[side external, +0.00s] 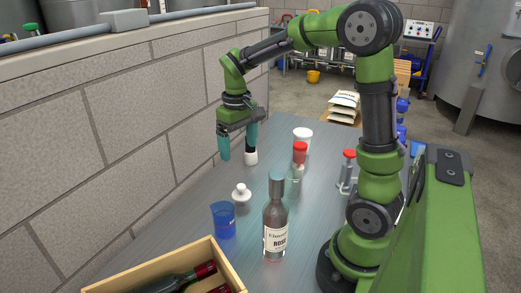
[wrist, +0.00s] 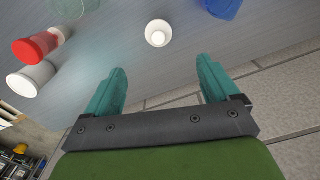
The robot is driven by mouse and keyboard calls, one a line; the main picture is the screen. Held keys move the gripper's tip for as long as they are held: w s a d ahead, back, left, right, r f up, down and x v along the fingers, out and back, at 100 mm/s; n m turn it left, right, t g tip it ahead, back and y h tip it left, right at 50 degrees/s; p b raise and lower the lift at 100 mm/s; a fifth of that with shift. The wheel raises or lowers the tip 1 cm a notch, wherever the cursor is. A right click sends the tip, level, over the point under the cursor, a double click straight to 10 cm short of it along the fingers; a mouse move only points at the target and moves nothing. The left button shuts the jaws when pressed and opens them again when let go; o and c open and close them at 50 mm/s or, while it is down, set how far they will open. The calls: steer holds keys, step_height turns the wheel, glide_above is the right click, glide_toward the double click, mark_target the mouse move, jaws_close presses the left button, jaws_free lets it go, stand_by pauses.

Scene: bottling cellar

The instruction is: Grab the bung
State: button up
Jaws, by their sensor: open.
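A small white stopper-like piece, which looks like the bung (side external: 241,193), stands upright on the table beside a blue cup. In the wrist view this white piece (wrist: 158,34) lies beyond the fingertips, roughly midway between their lines. My gripper (side external: 238,148) is open and empty above the table near the wall, with its teal fingers pointing down. In the side view it is up and behind the white piece, apart from it. In the wrist view both fingers of the gripper (wrist: 164,72) show, wide apart with nothing between them.
The blue cup (side external: 223,220), a rosé bottle (side external: 275,225) and a wooden crate (side external: 165,282) with bottles are nearer the camera. A red-topped piece (side external: 299,152) and white cup (side external: 303,134) stand right of my gripper. The block wall (side external: 150,130) borders the table.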

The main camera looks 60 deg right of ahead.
glide_toward(241, 186)
steer(key=f, duration=0.5)
steer(key=shift+s+a+f, duration=0.1)
steer(key=shift+s+a, duration=0.05)
steer(key=shift+a, duration=0.05)
steer(key=shift+d+f, duration=0.15)
steer(key=shift+f, duration=1.25)
steer(key=shift+d+f, duration=0.1)
steer(key=shift+f, duration=1.3)
steer(key=c, duration=1.1)
